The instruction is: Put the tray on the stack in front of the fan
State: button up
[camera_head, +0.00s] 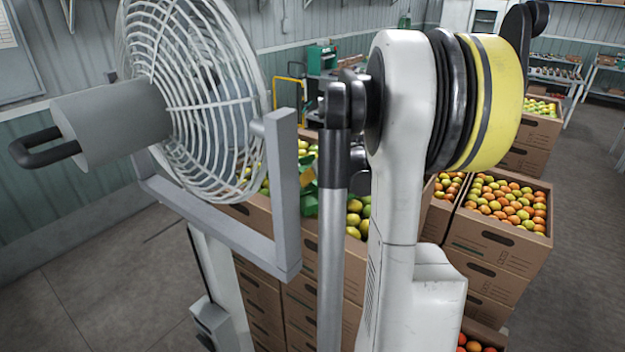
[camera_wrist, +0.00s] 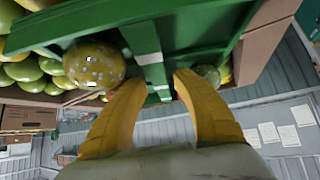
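In the wrist view a green tray (camera_wrist: 205,25) spans the top of the picture. It has a lengthwise green bar with a pale strip, and tomatoes sit on both sides of it. My gripper (camera_wrist: 160,78) has its two yellow fingers apart, with the tips at either side of that bar. I cannot tell if they press on it. In the head view a little green and yellow (camera_head: 309,190) shows behind my arm, and most of that spot is hidden. A white caged fan (camera_head: 215,100) stands at left. A stack of brown cartons (camera_head: 262,290) stands close by it, partly hidden.
More carton stacks (camera_head: 495,245) with orange and green tomatoes stand at right. Shelving (camera_head: 555,75) is at the back right. A green machine (camera_head: 321,58) and a yellow rail (camera_head: 288,84) are at the back. Open floor (camera_head: 580,200) lies at right, and also (camera_head: 60,290) at left.

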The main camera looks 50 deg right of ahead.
jog(key=v, duration=1.1)
jog(key=shift+s+a+r, duration=0.15)
jog(key=shift+s+r, duration=0.1)
jog(key=shift+s, duration=0.05)
